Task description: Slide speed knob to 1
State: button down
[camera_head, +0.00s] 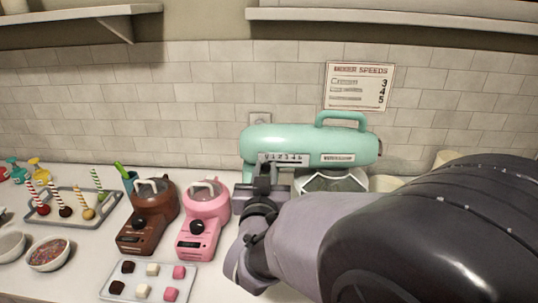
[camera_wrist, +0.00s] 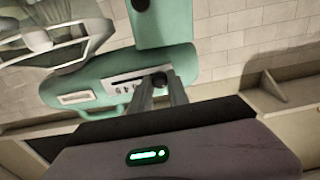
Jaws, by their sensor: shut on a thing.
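My gripper (camera_head: 266,168) is at the left part of this scale. In the wrist view, which is turned over, the dark speed knob (camera_wrist: 159,79) sits between the fingertips of my gripper (camera_wrist: 162,84), at one end of the scale (camera_wrist: 126,82). The gripper is shut on the knob. I cannot read which number the knob stands at.
A pink blender-like machine (camera_head: 203,215) and a brown one (camera_head: 148,215) stand to the left. A tray of small cubes (camera_head: 150,281) lies in front. A speeds sign (camera_head: 358,87) hangs above.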

dwell(0.8)
jog(key=shift+d+b, duration=0.75)
jog(key=shift+b, duration=0.05)
jog(key=c, duration=1.3)
grip_release()
jog(key=shift+a, duration=0.1)
jog(key=shift+o, duration=0.2)
jog(key=shift+s, duration=0.1)
